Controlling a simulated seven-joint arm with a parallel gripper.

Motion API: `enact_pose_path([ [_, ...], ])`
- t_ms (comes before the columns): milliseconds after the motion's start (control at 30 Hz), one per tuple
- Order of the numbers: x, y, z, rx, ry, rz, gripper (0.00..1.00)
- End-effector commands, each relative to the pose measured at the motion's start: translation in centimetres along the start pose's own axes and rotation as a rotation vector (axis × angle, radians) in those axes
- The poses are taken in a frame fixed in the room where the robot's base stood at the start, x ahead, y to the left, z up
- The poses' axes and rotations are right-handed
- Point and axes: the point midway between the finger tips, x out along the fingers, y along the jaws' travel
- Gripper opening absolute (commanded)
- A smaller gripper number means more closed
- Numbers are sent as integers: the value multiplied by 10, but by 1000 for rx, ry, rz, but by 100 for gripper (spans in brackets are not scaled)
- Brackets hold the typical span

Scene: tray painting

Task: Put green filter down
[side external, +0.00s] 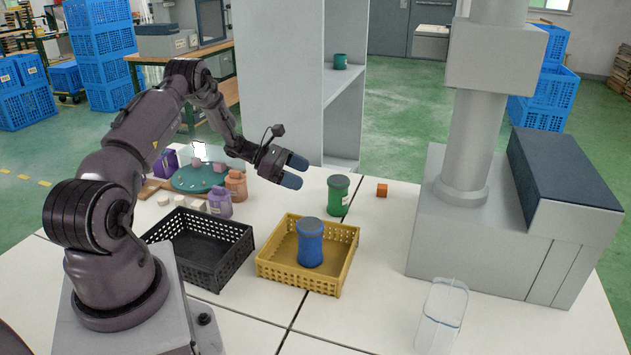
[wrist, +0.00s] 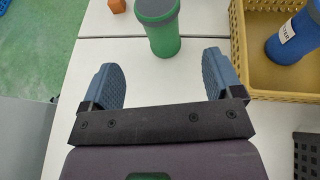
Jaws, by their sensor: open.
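The green filter (side external: 338,196) is a green canister with a dark grey lid. It stands upright on the white table, just behind the yellow crate's right part in the side view. It also shows in the wrist view (wrist: 163,38), ahead of my fingers and apart from them. My gripper (side external: 296,172) is open and empty, raised above the table to the left of the green filter in the side view. In the wrist view my gripper (wrist: 165,82) has its blue fingers spread wide, with only white table between them.
A yellow crate (side external: 268,274) holds a blue canister (side external: 310,244). A black crate (side external: 215,276) stands left of it, empty. An orange cube (side external: 382,190) lies right of the green filter. Purple and orange bottles stand near a round teal board (side external: 200,180). A clear container (side external: 441,318) stands front right.

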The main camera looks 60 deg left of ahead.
Motion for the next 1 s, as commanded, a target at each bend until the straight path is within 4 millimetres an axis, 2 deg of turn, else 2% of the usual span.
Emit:
enact_pose_path([
  [167,-11,-2,8,22,8,-13,86],
  [267,-4,-12,36,109,48,-67,86],
  [367,7,-36,84,272,118,-165,86],
  [500,18,-92,154,575,231,-332,86],
  [600,19,-137,194,804,300,-443,86],
  [700,13,-184,225,1041,361,-546,86],
  [833,-4,-244,252,1359,426,-667,86],
  [1000,-35,-312,266,1789,496,-794,86],
])
